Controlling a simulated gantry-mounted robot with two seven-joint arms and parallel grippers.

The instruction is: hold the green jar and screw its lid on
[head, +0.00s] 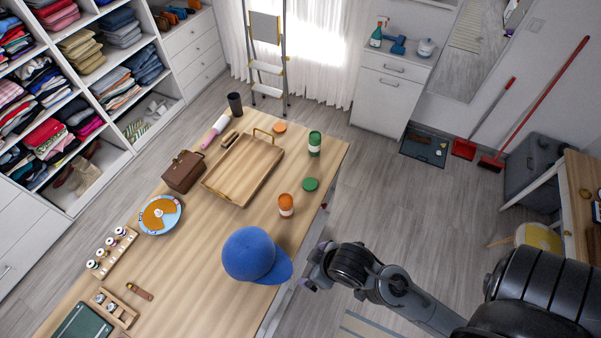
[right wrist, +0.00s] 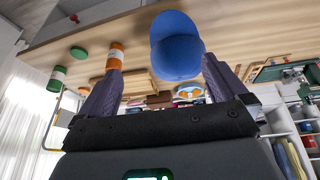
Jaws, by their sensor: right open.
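The green jar (head: 315,144) stands upright near the far right edge of the wooden table, with a pale label. It also shows at the left of the right wrist view (right wrist: 57,80). A flat green lid (head: 310,184) lies on the table between the green jar and an orange jar (head: 286,206), apart from both; it also shows in the right wrist view (right wrist: 78,53). My right gripper (head: 307,284) is beside the table's right edge, near the blue cap. Its two fingers are spread and empty in the right wrist view (right wrist: 162,82). My left gripper is not in view.
A blue cap (head: 250,255) lies near the table's right edge. An orange lid (head: 279,127), a wooden tray (head: 206,186), a brown case (head: 184,172) and a round plate (head: 176,215) are also on the table. Bare tabletop surrounds the green lid.

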